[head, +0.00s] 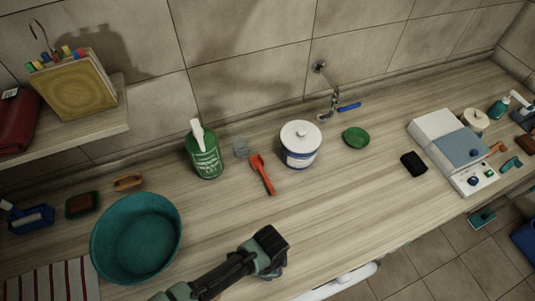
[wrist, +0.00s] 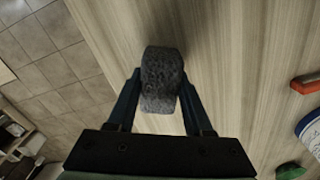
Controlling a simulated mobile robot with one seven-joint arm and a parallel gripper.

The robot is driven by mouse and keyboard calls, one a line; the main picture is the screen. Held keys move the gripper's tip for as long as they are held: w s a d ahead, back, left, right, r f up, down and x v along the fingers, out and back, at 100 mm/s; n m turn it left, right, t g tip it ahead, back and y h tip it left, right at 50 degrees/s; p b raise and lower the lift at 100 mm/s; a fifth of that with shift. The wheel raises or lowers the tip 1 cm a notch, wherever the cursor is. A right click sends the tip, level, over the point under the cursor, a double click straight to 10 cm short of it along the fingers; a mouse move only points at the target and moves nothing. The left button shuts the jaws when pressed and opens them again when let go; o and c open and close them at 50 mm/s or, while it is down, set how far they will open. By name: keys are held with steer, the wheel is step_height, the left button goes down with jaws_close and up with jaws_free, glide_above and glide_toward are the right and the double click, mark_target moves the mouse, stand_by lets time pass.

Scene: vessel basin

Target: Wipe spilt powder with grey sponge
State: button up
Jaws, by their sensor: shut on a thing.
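My gripper (wrist: 160,88) is shut on a grey, speckled sponge (wrist: 161,70), with one finger on each side of it. The sponge is over the wooden worktop in the wrist view; I cannot tell whether it touches the wood. In the head view my gripper (head: 270,250) is near the front edge of the worktop, right of the teal basin, and hides most of the sponge. I cannot make out any spilt powder on the worktop in either view.
A teal basin (head: 136,238) stands at left. A green bottle (head: 204,155), red scoop (head: 262,174), white-and-blue tub (head: 300,146) and green dish (head: 356,137) stand behind my gripper. A black block (head: 413,164) lies at right, beside a white-and-blue device (head: 459,148).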

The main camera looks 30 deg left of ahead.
steer(key=shift+w+r+p, duration=0.2)
steer(key=shift+r+p, duration=0.45)
steer(key=shift+r, duration=1.2)
steer(key=shift+s+d+r, duration=0.1)
steer(key=shift+r, duration=0.8)
